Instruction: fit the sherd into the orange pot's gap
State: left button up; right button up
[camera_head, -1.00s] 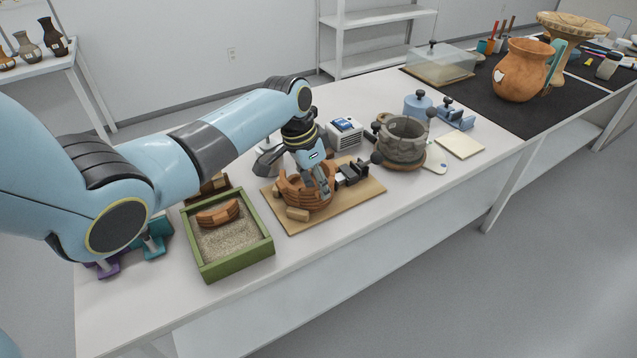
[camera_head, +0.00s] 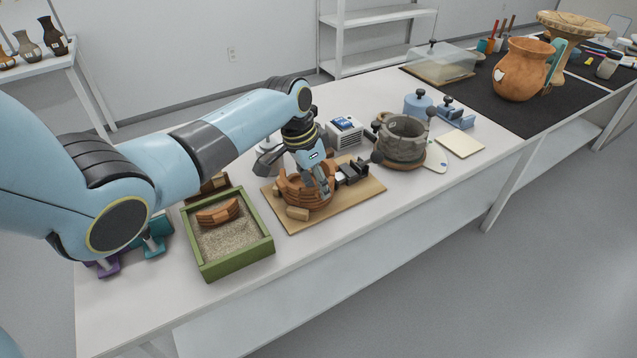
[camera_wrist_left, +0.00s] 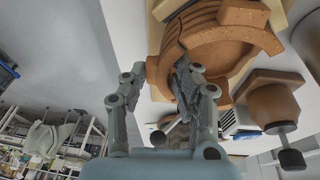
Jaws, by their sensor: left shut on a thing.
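The orange pot (camera_head: 297,193) with banded walls stands on a wooden board (camera_head: 360,200) on the bench. It also fills the top of the left wrist view (camera_wrist_left: 252,40). My left gripper (camera_head: 323,190) points down at the right side of the pot. The gripper hides part of the wall, so I cannot tell whether the sherd sits in the gap. My right gripper is not in view.
A green sandbox (camera_head: 257,258) holds a curved orange-brown piece (camera_head: 218,212). The front right bench edge is clear.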

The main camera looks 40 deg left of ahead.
pick_arm(q)
jog(key=shift+s+f, duration=0.15)
dwell(0.8)
jog(key=o, duration=1)
jog(key=shift+o, duration=0.2)
jog(key=v, duration=1.2)
